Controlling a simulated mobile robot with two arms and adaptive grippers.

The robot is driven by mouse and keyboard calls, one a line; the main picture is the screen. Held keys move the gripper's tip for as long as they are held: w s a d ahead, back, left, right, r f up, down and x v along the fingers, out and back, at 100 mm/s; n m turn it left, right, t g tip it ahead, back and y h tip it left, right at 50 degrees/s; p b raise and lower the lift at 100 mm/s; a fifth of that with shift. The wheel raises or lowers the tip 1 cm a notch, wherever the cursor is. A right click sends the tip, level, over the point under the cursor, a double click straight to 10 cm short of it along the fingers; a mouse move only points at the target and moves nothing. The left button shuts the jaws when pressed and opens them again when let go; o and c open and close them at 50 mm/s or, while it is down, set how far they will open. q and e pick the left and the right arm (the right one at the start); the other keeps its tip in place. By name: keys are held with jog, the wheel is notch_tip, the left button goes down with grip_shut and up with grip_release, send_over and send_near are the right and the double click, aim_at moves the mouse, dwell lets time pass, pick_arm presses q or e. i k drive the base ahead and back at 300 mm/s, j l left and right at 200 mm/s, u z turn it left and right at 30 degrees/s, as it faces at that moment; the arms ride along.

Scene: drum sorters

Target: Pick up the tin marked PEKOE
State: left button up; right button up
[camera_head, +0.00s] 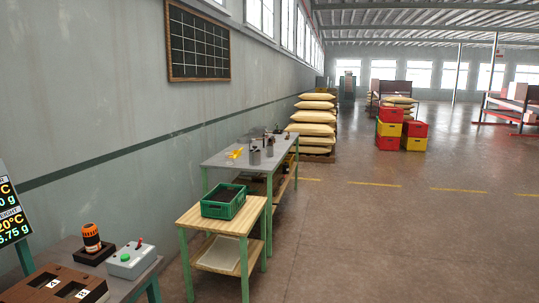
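No marking PEKOE can be read on anything in the head view. On the grey table (222,161) farther along the wall stand small grey cylinders, one nearer (255,157) and one just behind it (269,149). They could be tins, but they are too small to tell. Other small dark items and a yellow item (235,153) are on the same table. Neither of my grippers is in view.
The near bench holds a grey box (130,261) with a green button and red lever, and a brown block (43,282) with recesses. A green crate (209,210) sits on a wooden stand (194,220). Stacked sacks (313,129) stand beyond. Open floor lies right.

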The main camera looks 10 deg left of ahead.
aim_at(268, 148)
jog(key=i, duration=2.95)
jog(key=i+u, duration=0.2)
jog(key=i, duration=0.25)
jog(key=i+l+u, duration=0.2)
jog(key=i, duration=0.2)
jog(key=i+u, duration=0.25)
jog(key=i, duration=0.2)
jog(key=i+l+u, duration=0.2)
jog(key=i+l, duration=0.1)
jog(key=i, duration=0.1)
